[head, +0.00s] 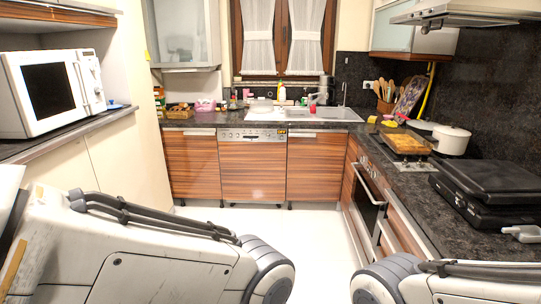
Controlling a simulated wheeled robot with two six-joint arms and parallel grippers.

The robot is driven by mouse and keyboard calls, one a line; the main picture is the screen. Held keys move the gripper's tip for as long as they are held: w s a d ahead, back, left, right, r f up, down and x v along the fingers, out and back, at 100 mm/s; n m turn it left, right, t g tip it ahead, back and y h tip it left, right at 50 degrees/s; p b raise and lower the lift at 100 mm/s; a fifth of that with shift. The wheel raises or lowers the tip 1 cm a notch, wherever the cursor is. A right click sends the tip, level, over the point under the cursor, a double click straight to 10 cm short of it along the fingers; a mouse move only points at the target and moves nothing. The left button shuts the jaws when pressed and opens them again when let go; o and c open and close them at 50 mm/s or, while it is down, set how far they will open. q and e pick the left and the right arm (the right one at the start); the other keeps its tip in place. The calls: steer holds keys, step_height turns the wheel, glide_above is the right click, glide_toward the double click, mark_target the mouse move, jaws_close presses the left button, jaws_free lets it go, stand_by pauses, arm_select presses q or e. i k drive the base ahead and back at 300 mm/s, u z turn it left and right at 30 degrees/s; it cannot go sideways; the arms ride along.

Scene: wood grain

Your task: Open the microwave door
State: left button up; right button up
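A white microwave (50,88) stands on a dark shelf counter at the left of the head view. Its door has a dark window and a vertical handle (79,84) at its right side, beside the control panel (92,82). The door looks shut. My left arm crosses the lower left of the view below the microwave, and my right arm shows at the lower right. Neither gripper is in view, so I cannot see whether they are open or shut.
The microwave's counter (70,133) has its front edge facing the room. A sink (305,112) is at the back. A white pot (452,139) and a black appliance (488,190) stand on the right counter. The white floor (315,225) between the counters is clear.

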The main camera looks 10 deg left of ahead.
mark_target(47, 88)
steer(key=u, duration=0.35)
steer(key=i, duration=1.95)
steer(key=u, duration=1.25)
steer(key=i, duration=1.55)
steer(key=u, duration=0.5)
